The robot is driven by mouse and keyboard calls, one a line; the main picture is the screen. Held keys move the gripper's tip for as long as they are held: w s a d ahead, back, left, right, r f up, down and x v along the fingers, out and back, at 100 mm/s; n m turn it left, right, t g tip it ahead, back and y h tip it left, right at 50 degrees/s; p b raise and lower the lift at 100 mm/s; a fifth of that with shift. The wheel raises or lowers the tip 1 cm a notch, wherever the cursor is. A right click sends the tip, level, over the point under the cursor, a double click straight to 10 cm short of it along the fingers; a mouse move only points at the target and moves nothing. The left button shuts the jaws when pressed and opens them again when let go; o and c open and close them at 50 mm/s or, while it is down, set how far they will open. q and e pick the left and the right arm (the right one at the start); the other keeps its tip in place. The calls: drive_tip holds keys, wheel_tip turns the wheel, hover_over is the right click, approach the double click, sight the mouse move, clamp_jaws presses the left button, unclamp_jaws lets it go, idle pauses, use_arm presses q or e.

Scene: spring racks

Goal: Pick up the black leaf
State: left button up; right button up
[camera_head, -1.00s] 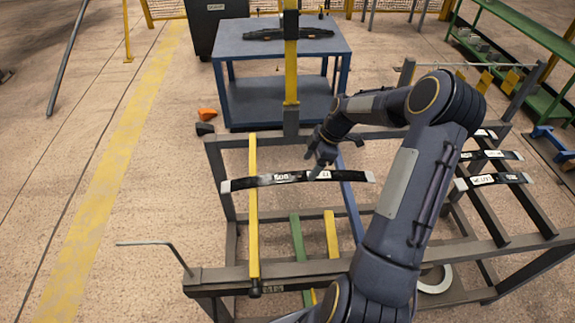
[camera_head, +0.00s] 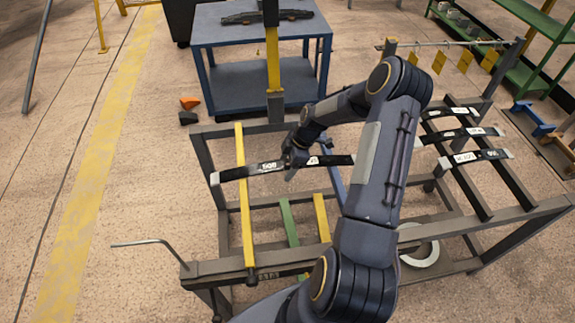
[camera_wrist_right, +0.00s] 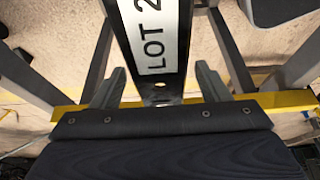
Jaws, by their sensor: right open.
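A long, slightly curved black leaf (camera_head: 248,171) with white lettering and light ends lies across the left part of the rack. My right gripper (camera_head: 291,167) is at the middle of this leaf in the head view and hides a little of it. In the right wrist view the black leaf (camera_wrist_right: 145,62) with a white "LOT" label runs between the two spread fingers of my right gripper (camera_wrist_right: 159,78). Gaps show between the fingers and the leaf's sides. My left gripper is not in view.
The dark metal rack (camera_head: 350,254) has yellow (camera_head: 244,205), green and blue bars. Three more black leaves, one of them nearest the front (camera_head: 475,157), lie on its right part. A blue table (camera_head: 215,37) stands behind. A bent grey rod (camera_head: 145,242) sticks out at the front left.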

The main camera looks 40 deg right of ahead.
drive_tip(key=c, duration=1.1)
drive_tip(key=shift+w+r, duration=0.1)
drive_tip(key=shift+r, duration=0.05)
drive_tip(key=shift+c, duration=0.3)
